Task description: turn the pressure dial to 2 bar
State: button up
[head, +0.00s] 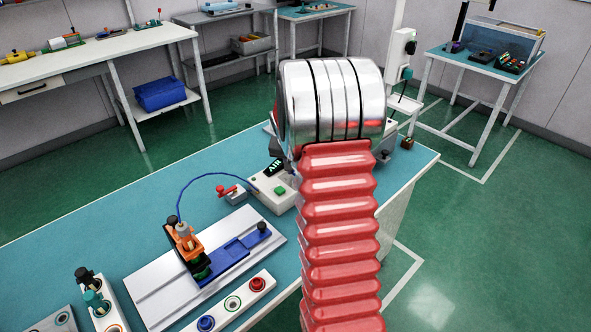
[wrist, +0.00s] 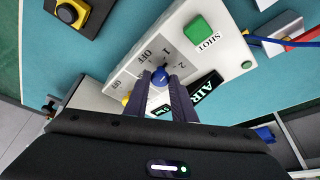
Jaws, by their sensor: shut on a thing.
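The pressure dial (wrist: 160,75) is a small blue knob on a white control box (wrist: 225,50). Printed marks "1", "2" and "OFF" lie around it in the wrist view. My gripper (wrist: 161,83) has its two dark fingers on either side of the knob, shut on it. I cannot read the pointer's exact setting. In the head view the white box (head: 270,188) with its AIR label stands on the teal bench, partly behind my arm.
A green SHOT button (wrist: 198,29) is on the same box. On the bench are a metal plate (head: 160,285) with an orange fixture (head: 183,238), a blue hose (head: 205,178) and a button box (head: 232,302).

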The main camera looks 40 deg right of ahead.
jog(key=m, duration=0.2)
jog(key=m+g, duration=0.1)
jog(key=m, duration=0.1)
jog(key=shift+w+a+g+h, duration=0.15)
jog(key=shift+w+g+h, duration=0.05)
jog(key=shift+g+h, duration=0.1)
jog(key=shift+w+m+g, duration=0.2)
jog(key=shift+m+g, duration=0.6)
jog(key=shift+m, duration=1.3)
jog(key=o, duration=1.1)
jog(key=shift+c, duration=0.2)
jog(key=shift+r, duration=0.1)
jog(key=v, duration=1.3)
jog(key=shift+a+r, duration=0.2)
jog(key=shift+a, duration=0.05)
